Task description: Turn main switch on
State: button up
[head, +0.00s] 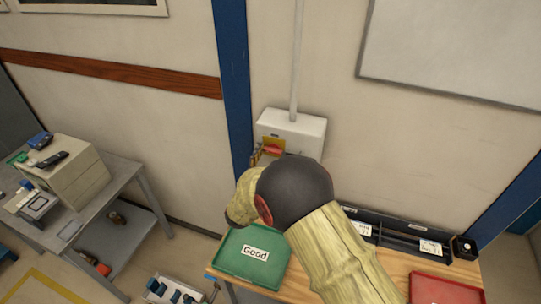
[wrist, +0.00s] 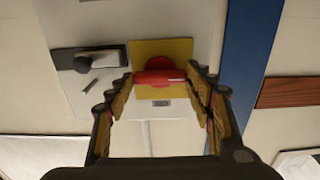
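The main switch is a red handle (wrist: 160,77) on a yellow plate (wrist: 175,50), fixed to a white wall box (head: 292,126). The red part also shows in the head view (head: 273,149), next to my arm. In the wrist view the handle lies crosswise. My gripper (wrist: 160,78) is in front of the switch with its fingers apart, one on each side of the handle's ends. The fingertips are very close to the handle; I cannot tell whether they touch it. In the head view my arm hides most of the gripper and the lower box.
A black knob on a dark plate (wrist: 88,59) sits beside the switch. A blue post (head: 233,90) stands left of the box. Below is a wooden bench with a green "Good" tray (head: 235,265), a red tray (head: 445,290) and a dark rack (head: 400,240). A grey table stands left.

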jog(key=c, duration=0.6)
jog(key=shift+b, duration=0.35)
jog(key=m+b, duration=0.1)
jog(key=b, duration=0.1)
jog(key=m+b, duration=0.2)
jog(key=b, duration=0.1)
jog(key=shift+f+m, duration=0.3)
jog(key=m+b, duration=0.4)
jog(key=b, duration=0.3)
jog(key=shift+m, duration=0.3)
jog(key=m+b, duration=0.6)
jog(key=b, duration=0.3)
jog(key=m+b, duration=0.3)
jog(key=b, duration=0.2)
jog(key=shift+r+m, duration=0.1)
jog(key=shift+m, duration=0.3)
jog(key=o, duration=1.2)
jog(key=shift+r, duration=0.1)
